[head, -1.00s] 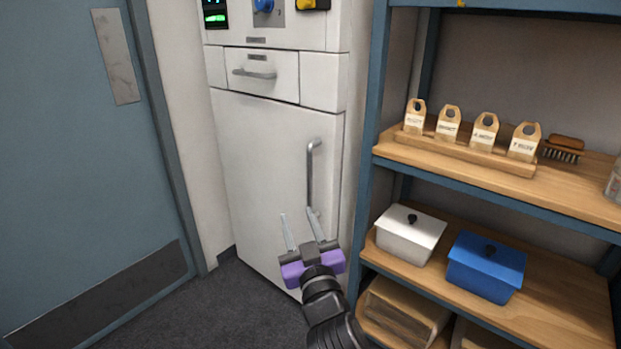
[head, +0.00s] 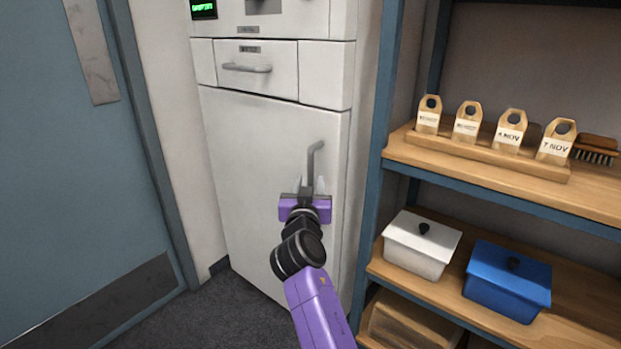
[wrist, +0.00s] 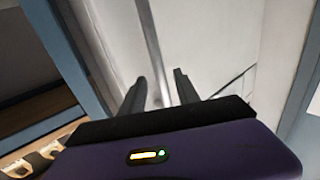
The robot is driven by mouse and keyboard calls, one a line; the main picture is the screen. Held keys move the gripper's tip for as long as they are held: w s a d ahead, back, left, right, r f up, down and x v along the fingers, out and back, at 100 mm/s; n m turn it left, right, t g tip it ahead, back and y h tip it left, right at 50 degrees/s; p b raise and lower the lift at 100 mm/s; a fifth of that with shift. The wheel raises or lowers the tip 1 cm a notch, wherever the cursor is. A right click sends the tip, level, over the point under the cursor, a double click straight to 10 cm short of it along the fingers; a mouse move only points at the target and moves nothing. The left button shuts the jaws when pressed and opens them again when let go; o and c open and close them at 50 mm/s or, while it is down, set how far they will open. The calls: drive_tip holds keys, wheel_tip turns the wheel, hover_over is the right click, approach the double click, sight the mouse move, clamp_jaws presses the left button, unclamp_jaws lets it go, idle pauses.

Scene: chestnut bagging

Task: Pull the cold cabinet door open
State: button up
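The cold cabinet door (head: 255,165) is a tall white panel, shut flush in its cabinet. Its vertical grey bar handle (head: 311,158) is near the right edge, with its lower part hidden behind my gripper. My gripper (head: 313,185) is at the lower part of the handle, pointing toward the door. In the wrist view the two dark fingers of my gripper (wrist: 161,74) stand apart, and a grey bar, likely the handle, runs up between them. I cannot tell whether either finger touches it.
A drawer (head: 256,68) with a horizontal handle sits above the door. A blue-framed shelf (head: 373,190) stands close on the right, with tags, a brush (head: 596,150), a white box (head: 422,245) and a blue box (head: 508,280). A blue door (head: 60,150) is left; dark floor shows between.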

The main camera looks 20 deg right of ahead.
sight(310, 179)
drive_tip(key=shift+b+x, duration=0.35)
drive_tip(key=shift+x, duration=1.6)
clamp_jaws()
